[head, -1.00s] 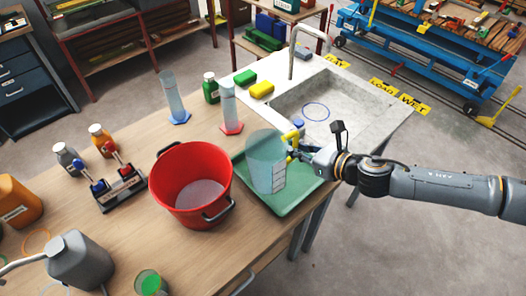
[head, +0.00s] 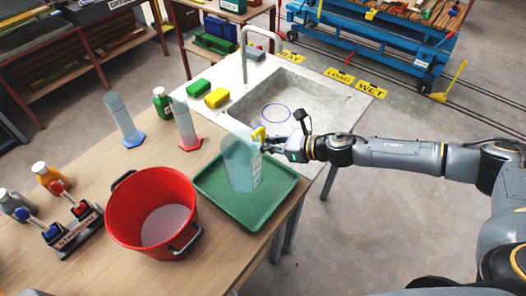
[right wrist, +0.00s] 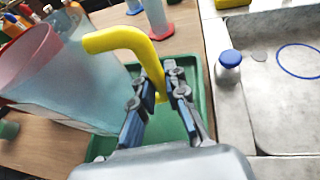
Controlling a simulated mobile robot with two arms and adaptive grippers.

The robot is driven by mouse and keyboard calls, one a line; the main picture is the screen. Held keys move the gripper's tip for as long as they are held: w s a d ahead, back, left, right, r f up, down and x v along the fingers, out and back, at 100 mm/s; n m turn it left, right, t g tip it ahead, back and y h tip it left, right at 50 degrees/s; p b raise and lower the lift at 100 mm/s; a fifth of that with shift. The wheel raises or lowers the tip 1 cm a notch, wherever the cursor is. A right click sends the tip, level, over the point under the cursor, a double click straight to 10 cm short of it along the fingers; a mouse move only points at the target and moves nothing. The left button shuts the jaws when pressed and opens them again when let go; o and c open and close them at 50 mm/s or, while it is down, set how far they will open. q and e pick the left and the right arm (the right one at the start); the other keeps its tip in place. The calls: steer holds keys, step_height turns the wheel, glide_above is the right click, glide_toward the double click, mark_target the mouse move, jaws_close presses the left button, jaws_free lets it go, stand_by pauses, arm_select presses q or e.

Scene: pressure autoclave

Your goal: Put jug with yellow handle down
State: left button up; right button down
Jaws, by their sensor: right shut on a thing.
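The clear jug (head: 240,168) is upright over the green tray (head: 272,207) near the sink end of the bench. I cannot tell whether its base touches the tray. Its yellow handle (head: 259,134) points towards the sink. My right gripper (head: 274,146) reaches in from the right and is shut on that handle. In the right wrist view the handle (right wrist: 130,42) runs down between the fingers (right wrist: 161,82), with the jug body (right wrist: 85,90) to the left. My left gripper is not in view.
A red bucket (head: 125,205) stands close left of the tray. Two cylinders, red-based (head: 187,125) and blue-based (head: 125,120), and a green bottle (head: 161,103) stand behind. The sink (head: 300,100) is beyond. A blue-capped bottle (right wrist: 229,68) stands by its edge. The tray's front is bare.

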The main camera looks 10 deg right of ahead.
steer(key=shift+w+d+f, duration=0.1)
steer(key=shift+w+f, duration=0.35)
steer(key=shift+f, duration=0.55)
steer(key=shift+w+d+f, duration=0.15)
steer(key=shift+w+f, duration=0.3)
steer(key=shift+f, duration=0.55)
steer(key=shift+w+d+f, duration=0.1)
steer(key=shift+w+f, duration=0.35)
steer(key=shift+f, duration=0.55)
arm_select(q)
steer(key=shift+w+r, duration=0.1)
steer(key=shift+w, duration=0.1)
arm_select(e)
steer(key=shift+f, duration=0.1)
steer(key=c, duration=1.8)
jaws_free()
steer(key=shift+f, duration=0.1)
steer(key=o, duration=0.4)
steer(key=shift+o, duration=0.2)
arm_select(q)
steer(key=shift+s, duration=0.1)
